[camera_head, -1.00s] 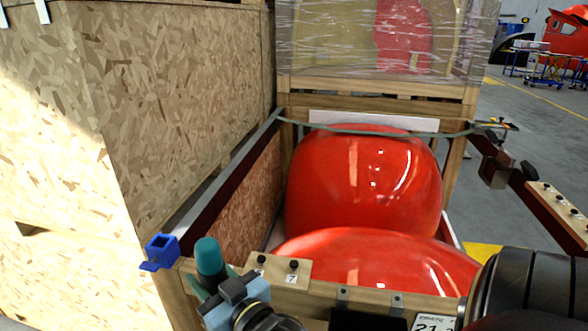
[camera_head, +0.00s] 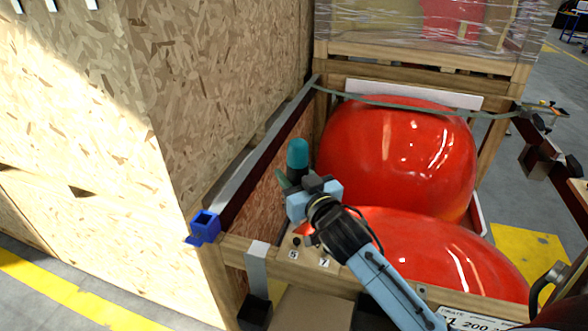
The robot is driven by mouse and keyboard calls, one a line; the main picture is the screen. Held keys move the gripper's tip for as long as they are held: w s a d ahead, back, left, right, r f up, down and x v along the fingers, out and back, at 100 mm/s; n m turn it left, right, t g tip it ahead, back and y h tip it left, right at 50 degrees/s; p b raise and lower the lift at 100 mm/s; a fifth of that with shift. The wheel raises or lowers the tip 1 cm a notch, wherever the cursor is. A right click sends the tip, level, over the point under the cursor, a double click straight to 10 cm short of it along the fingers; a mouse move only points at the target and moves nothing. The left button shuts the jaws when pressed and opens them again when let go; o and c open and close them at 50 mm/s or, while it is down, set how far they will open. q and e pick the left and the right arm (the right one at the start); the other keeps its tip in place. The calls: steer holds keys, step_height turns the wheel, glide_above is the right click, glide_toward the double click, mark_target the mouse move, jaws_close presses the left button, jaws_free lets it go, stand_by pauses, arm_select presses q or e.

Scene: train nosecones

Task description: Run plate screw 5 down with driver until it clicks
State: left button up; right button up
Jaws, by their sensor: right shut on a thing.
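The driver (camera_head: 298,154) has a teal handle end and a dark body. It stands roughly upright at the crate's front left corner area. My right gripper (camera_head: 297,190) is shut on it, with the arm coming in from the lower right. The driver's lower end is hidden behind the gripper. The wooden plate (camera_head: 289,244) on the crate's front rail bears labels 5 and 7. A dark screw head (camera_head: 297,240) shows just above label 5. The gripper is above and behind this plate and covers part of it. I cannot see the driver's tip touching any screw. My left gripper is out of view.
Large red nosecones (camera_head: 400,150) fill the crate beside the gripper. A blue clip (camera_head: 205,226) sits on the crate's left corner. A tall chipboard crate (camera_head: 230,90) stands close on the left. A green strap (camera_head: 420,104) crosses the back.

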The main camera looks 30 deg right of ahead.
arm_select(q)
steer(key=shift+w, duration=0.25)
arm_select(e)
steer(key=shift+r, duration=0.1)
steer(key=shift+f+b, duration=1.15)
steer(key=shift+f, duration=1)
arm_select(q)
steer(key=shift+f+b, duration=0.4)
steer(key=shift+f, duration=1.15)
arm_select(e)
steer(key=shift+f, duration=0.75)
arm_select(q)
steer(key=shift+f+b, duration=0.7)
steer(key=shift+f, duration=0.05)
arm_select(e)
steer(key=shift+s+f, duration=0.15)
steer(key=shift+f, duration=1.2)
arm_select(q)
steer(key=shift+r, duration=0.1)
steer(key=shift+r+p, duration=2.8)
steer(key=shift+p, duration=0.05)
arm_select(e)
steer(key=shift+r, duration=3.05)
